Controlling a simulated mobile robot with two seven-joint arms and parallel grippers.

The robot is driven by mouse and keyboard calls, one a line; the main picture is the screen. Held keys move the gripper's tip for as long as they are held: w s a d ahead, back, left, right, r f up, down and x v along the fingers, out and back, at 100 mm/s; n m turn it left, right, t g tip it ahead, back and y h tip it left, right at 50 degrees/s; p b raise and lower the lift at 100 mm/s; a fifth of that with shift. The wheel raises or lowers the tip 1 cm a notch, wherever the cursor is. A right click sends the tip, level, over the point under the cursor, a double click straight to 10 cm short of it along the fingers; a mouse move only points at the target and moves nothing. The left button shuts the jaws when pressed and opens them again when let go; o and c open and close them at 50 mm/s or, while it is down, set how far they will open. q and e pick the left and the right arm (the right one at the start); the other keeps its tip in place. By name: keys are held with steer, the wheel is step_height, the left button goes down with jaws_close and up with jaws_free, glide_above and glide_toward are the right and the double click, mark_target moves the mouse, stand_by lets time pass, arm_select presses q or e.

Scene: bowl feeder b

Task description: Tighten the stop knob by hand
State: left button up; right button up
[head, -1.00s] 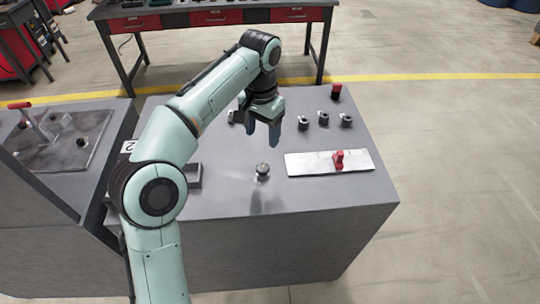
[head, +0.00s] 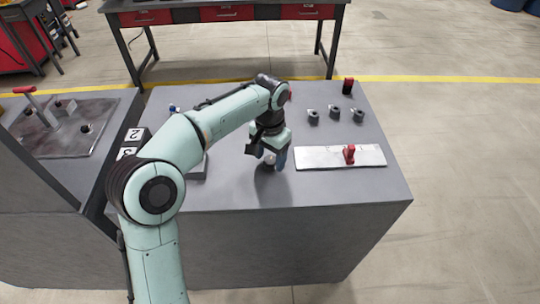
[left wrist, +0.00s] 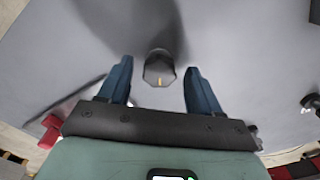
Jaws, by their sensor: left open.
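The gripper is open and holds nothing. A red upright piece (head: 349,154) stands on a pale metal plate (head: 318,157) to the right. My right gripper is not in view.
Several small dark fixtures (head: 335,112) stand behind the plate, with a red-topped black block (head: 348,86) at the back edge. Numbered blocks (head: 134,135) are at the left. The front of the bench top is clear.

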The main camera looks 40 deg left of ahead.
arm_select(q)
steer(key=c, duration=1)
steer(key=shift+c, duration=0.2)
steer(key=shift+r, duration=0.1)
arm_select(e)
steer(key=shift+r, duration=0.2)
arm_select(q)
steer(key=m+p, duration=0.2)
steer(key=shift+r+m+p, duration=0.1)
steer(key=shift+m+p, duration=0.2)
steer(key=shift+m, duration=0.1)
steer(key=m+p, duration=0.2)
steer(key=m, duration=0.1)
steer(key=shift+m, duration=0.4)
steer(key=m+p, duration=0.3)
steer(key=m, duration=0.2)
steer(key=shift+w, duration=0.1)
steer(key=m+p, duration=0.2)
steer(key=m, duration=0.3)
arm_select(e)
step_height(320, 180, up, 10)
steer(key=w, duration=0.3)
arm_select(q)
steer(key=shift+m+p, duration=0.3)
